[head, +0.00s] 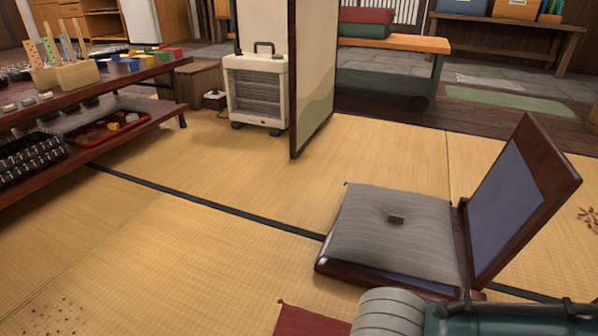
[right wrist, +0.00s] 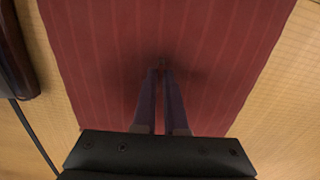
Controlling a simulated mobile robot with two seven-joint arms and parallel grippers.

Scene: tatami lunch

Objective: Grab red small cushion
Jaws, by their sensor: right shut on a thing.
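The red small cushion (right wrist: 100,45) has thin stripes and a dark centre tuft, and it fills most of the right wrist view. One corner of it (head: 308,322) shows at the bottom edge of the head view; the rest is cut off or behind my right arm. My right gripper (right wrist: 161,72) is shut on the cushion at its centre tuft, with the fingertips close together. Whether the cushion is raised off the tatami is hard to tell. My left gripper is not in view.
A grey cushion (head: 385,238) lies on a legless wooden chair (head: 528,195) just beyond. A white heater (head: 257,95) and folding screen (head: 312,75) stand farther back. A low shelf (head: 110,135) with trays is at the left. The middle tatami (head: 200,250) is clear.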

